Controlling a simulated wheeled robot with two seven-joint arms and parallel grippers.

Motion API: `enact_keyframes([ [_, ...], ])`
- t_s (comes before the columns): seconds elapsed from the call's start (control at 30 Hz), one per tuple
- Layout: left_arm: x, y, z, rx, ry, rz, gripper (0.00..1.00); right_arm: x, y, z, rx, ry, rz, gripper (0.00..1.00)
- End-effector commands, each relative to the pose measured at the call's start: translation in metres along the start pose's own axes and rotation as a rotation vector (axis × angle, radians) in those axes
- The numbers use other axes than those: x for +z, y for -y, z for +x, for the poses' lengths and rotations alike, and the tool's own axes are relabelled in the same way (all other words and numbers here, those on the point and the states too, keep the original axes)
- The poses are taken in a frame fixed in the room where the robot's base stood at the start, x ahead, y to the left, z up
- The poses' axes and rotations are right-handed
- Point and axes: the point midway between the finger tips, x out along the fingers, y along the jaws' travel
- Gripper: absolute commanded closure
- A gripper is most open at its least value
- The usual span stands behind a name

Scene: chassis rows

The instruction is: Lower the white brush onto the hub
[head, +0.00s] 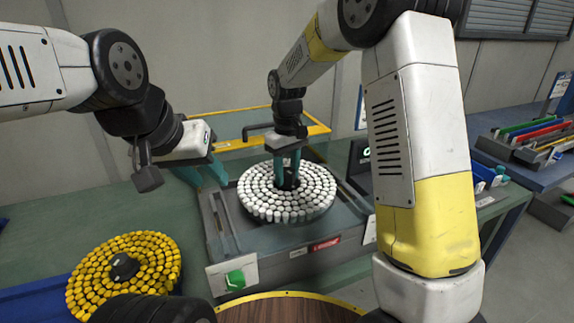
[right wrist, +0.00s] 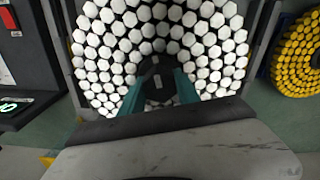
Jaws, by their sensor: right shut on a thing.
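The white brush (head: 262,204) is a round disc of white tufts with a dark centre, over the grey chassis (head: 215,228) in the middle of the head view. My right gripper (head: 288,180) comes from above, its teal fingers shut on the dark centre of the brush. In the right wrist view the fingers (right wrist: 157,88) meet at that centre, with white tufts (right wrist: 205,45) around it. The hub is hidden under the brush; I cannot tell whether they touch. My left gripper (head: 205,174) is left of the brush, its teal fingers apart and empty.
A yellow brush (head: 143,249) lies on the green table (head: 40,235) at the left. A green button (head: 235,279) is on the chassis front. A yellow-edged panel (head: 240,122) stands behind. A blue bench (head: 510,165) with coloured parts is at the right.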

Motion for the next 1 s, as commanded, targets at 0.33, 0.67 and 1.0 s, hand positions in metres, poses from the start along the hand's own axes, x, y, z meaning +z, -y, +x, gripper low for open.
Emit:
enact_keyframes([
  [0.33, 0.000, 0.000, 0.000, 0.000, 0.000, 0.000, 0.64, -0.001, 0.000, 0.004, 0.001, -0.003, 0.000, 1.00],
  [0.67, 0.000, 0.000, 0.000, 0.000, 0.000, 0.000, 0.64, -0.001, 0.000, 0.004, 0.001, -0.003, 0.000, 1.00],
  [1.0, 0.000, 0.000, 0.000, 0.000, 0.000, 0.000, 0.64, -0.001, 0.000, 0.011, 0.001, -0.003, 0.000, 1.00],
])
